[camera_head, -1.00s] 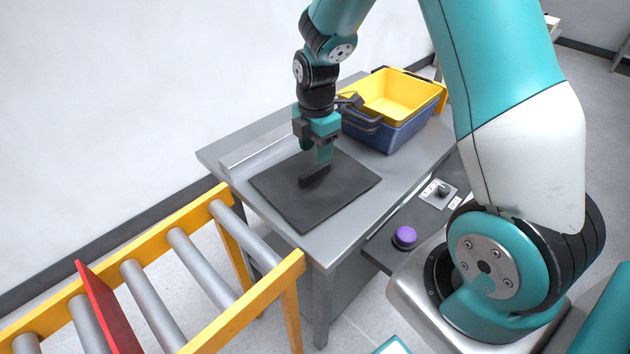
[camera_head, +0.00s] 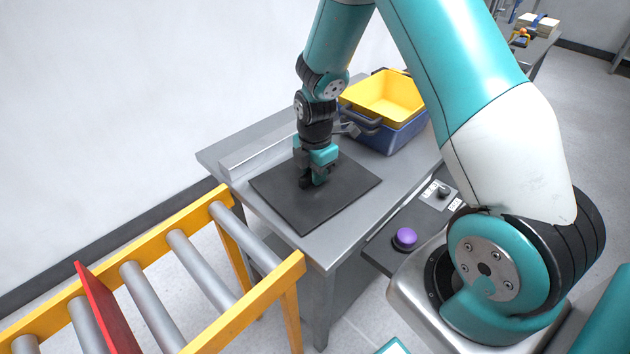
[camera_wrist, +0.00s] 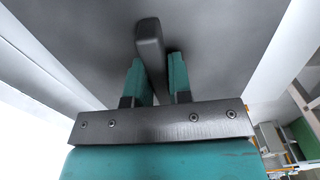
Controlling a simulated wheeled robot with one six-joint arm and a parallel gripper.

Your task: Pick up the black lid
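The black lid (camera_head: 335,202) lies flat on the grey metal table, a dark square plate with a raised bar handle in its middle. In the wrist view the lid (camera_wrist: 225,50) fills most of the picture, and its handle (camera_wrist: 150,45) runs between my two teal fingers. My gripper (camera_head: 314,182) is down at the handle, pointing downward. In the wrist view my gripper (camera_wrist: 158,80) has its fingers apart, one on each side of the handle, with a small gap visible. The handle is mostly hidden by my gripper in the head view.
A blue bin with a yellow inside (camera_head: 388,97) stands behind the lid on the table (camera_head: 225,153). A roller conveyor (camera_head: 190,255) with yellow rails and a red plate (camera_head: 100,305) is at the front left. A purple button (camera_head: 404,238) sits at the right.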

